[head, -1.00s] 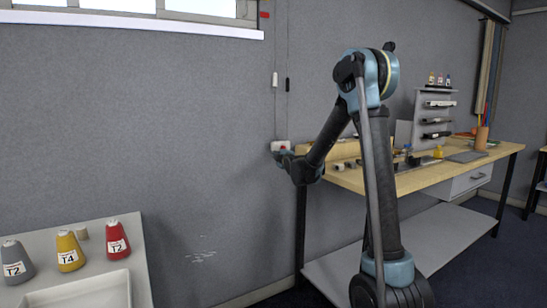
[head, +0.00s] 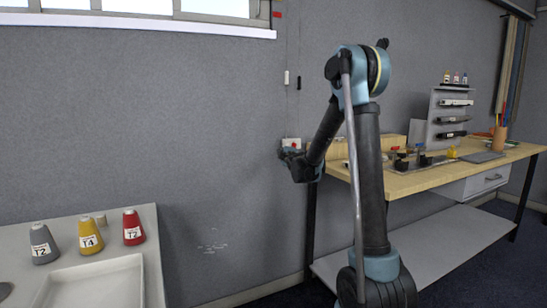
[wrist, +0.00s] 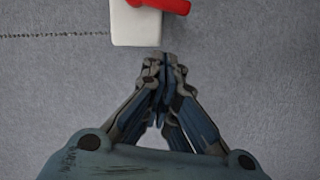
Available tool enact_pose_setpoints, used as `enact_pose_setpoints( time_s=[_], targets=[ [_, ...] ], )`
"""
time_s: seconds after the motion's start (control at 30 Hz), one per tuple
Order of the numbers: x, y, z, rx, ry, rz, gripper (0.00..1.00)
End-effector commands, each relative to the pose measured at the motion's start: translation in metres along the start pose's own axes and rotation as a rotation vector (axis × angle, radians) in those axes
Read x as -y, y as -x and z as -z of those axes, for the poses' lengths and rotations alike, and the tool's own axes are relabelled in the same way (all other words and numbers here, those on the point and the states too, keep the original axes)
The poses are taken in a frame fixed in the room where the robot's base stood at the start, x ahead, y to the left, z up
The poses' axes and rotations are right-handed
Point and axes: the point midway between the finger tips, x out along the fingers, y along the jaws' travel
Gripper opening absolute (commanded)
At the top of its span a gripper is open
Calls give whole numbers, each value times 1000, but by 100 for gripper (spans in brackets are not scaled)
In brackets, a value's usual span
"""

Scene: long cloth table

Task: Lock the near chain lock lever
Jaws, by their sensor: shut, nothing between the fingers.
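The chain lock is a small white box (head: 289,142) on the grey wall in the head view, just above my gripper (head: 284,153). In the wrist view the white box (wrist: 136,27) is at the top, partly cut off by the frame edge. Its red lever (wrist: 167,4) lies across the box's top and sticks out past its right side, slightly tilted. A bead chain (wrist: 55,34) runs to the box's left side. My gripper (wrist: 163,62) is shut and empty, its tips just below the box's lower right corner. I cannot tell whether they touch the wall.
Two cords hang above the lock, with a white pull (head: 286,77) and a black pull (head: 298,82). A wooden workbench (head: 440,177) stands at right. A grey table (head: 150,245) with yarn cones is at lower left. The wall between them is clear.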

Motion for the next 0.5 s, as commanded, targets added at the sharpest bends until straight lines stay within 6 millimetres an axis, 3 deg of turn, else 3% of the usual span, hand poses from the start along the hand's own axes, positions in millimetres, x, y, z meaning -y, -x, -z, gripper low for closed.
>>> enact_pose_setpoints(
  time_s=[0.5],
  targets=[
    [-1,82,-3,3,0,-1,0]
  ],
)
